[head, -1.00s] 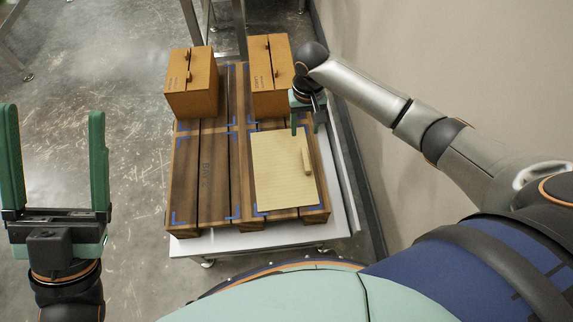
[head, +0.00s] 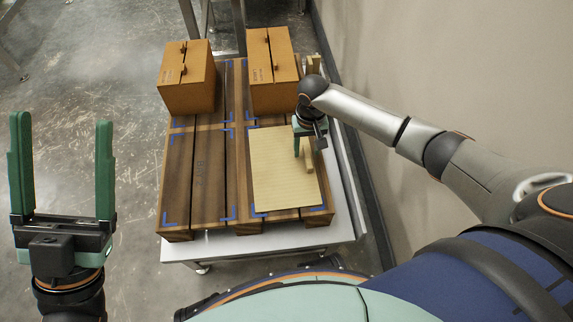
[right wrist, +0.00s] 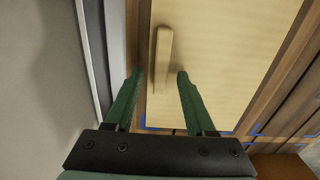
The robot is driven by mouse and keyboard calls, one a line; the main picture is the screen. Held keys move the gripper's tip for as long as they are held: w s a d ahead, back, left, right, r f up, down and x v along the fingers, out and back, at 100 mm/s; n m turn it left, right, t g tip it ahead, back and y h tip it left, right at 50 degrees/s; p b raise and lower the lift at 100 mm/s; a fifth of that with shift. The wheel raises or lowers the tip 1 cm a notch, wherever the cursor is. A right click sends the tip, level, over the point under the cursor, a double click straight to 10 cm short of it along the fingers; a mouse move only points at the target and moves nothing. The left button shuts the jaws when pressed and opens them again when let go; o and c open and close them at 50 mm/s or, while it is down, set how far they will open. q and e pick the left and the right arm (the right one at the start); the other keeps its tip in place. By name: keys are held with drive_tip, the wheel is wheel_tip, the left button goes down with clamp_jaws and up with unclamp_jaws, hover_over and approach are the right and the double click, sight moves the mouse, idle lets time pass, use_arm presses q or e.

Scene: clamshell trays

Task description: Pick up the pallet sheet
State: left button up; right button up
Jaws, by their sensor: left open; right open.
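The pallet sheet (head: 279,180) is a flat pale-yellow panel with an upright bar handle (head: 308,160) near its right edge. It lies on the near right part of the wooden pallet. My right gripper (head: 309,146) is open over the far end of the handle. In the right wrist view, the open fingers (right wrist: 159,75) are on either side of the handle (right wrist: 163,50), with the sheet (right wrist: 225,50) beyond. I cannot tell whether the fingertips reach down beside the handle. My left gripper (head: 62,135) is open and empty, over the floor at the left.
The wooden pallet (head: 208,172) has blue corner marks and stands on a white wheeled cart (head: 235,245). Two brown boxes (head: 187,82) (head: 272,75) stand at its far end. Its near left part is bare. A wall runs close along the right.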

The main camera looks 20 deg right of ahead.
drive_tip(key=shift+r, duration=0.1)
drive_tip(key=shift+c, duration=0.3)
clamp_jaws()
